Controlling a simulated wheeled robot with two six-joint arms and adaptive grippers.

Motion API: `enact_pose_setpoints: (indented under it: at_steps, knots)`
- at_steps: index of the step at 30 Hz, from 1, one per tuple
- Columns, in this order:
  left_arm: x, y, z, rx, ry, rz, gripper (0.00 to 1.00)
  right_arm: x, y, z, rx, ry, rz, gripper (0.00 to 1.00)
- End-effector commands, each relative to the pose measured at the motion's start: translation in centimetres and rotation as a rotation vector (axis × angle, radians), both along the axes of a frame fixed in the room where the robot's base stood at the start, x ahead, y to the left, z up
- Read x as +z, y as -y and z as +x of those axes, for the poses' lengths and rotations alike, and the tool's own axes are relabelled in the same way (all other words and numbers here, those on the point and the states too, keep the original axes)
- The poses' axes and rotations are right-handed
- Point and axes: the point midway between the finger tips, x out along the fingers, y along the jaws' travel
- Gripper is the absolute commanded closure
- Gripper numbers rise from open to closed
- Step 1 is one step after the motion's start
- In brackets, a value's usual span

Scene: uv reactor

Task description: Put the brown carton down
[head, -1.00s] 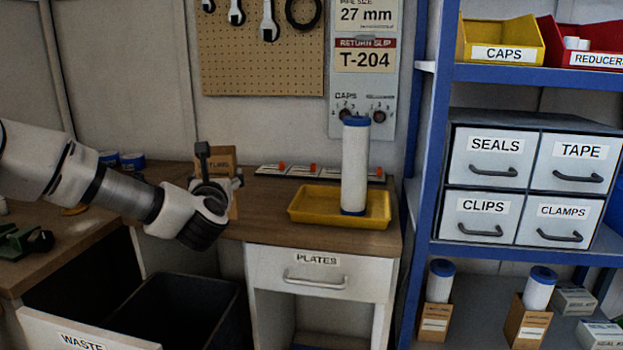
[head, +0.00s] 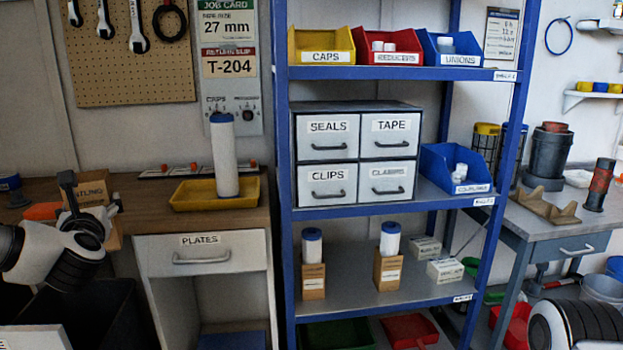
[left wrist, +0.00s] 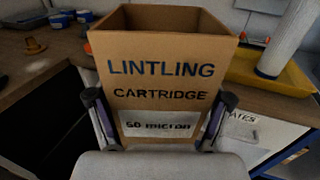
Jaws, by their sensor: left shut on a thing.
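The brown carton (left wrist: 165,75) is open at the top and labelled LINTLING CARTRIDGE 50 micron in the left wrist view. My left gripper (left wrist: 157,115) is shut on it, one finger at each side. In the head view the carton (head: 93,190) shows partly behind my left gripper (head: 85,212), at the left end of the bench. Whether its bottom touches anything is hidden. My right arm shows at the lower right corner, but its fingers are not visible.
A yellow tray (head: 180,197) holding a white blue-capped cartridge (head: 223,155) stands on the wooden bench (head: 142,213). Right of it stands a blue shelf rack (head: 283,180) with bins, labelled drawers and two small cartons with cartridges. A dark waste bin (head: 120,315) is below my left gripper.

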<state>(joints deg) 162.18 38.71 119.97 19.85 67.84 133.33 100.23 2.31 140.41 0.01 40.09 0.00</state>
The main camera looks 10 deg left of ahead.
Motion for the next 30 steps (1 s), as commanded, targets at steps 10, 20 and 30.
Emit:
enact_pose_setpoints:
  at_steps: [10, 20, 30]
  knots:
    - [-8.1, 0.4, 0.9, -0.012, -0.007, 0.001, 0.58, 0.0, 0.0, 0.1, 0.001, 0.002, 0.0, 0.07]
    - [-19.9, 5.9, 2.0, -0.289, -0.014, 0.0, 0.58, 0.0, 0.0, 0.1, 0.001, 0.002, 0.0, 0.07]
    - [-29.5, 21.8, -2.7, -1.008, -0.011, 0.001, 0.58, 0.0, 0.0, 0.1, 0.001, 0.002, 0.0, 0.07]
